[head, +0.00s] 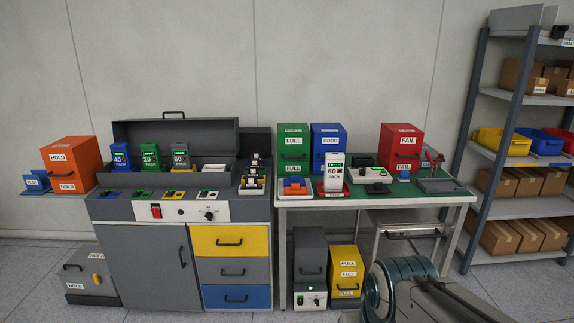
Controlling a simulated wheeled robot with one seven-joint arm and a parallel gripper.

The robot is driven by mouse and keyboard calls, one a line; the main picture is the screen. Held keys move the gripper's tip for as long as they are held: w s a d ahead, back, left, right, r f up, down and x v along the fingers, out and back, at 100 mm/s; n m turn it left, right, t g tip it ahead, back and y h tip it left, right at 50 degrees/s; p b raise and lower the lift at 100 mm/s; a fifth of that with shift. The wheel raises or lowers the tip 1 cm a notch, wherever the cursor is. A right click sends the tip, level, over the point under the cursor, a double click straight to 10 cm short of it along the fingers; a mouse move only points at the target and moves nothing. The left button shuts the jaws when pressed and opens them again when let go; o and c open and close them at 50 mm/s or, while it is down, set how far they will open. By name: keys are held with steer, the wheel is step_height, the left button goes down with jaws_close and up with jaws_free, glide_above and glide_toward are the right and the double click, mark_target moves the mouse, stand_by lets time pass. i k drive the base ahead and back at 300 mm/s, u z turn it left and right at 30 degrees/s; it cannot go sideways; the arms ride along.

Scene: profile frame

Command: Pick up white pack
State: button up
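The white pack (334,173), labelled "60 PACK" with a small green display on top, stands upright near the front edge of the green-topped table (370,201). Its foot is at a red base (346,190); I cannot tell whether it sits in it or just in front. Nothing holds it. My arm shows at the lower right, below and to the right of the table, well apart from the pack. My gripper is not in view.
Green (292,148), blue (328,146) and red "FAIL" (401,147) boxes stand behind. A grey bench (142,209) holds blue, green and grey packs. Shelving (515,203) stands far right.

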mark_target(335, 163)
steer(key=i, duration=2.85)
steer(key=z, duration=0.1)
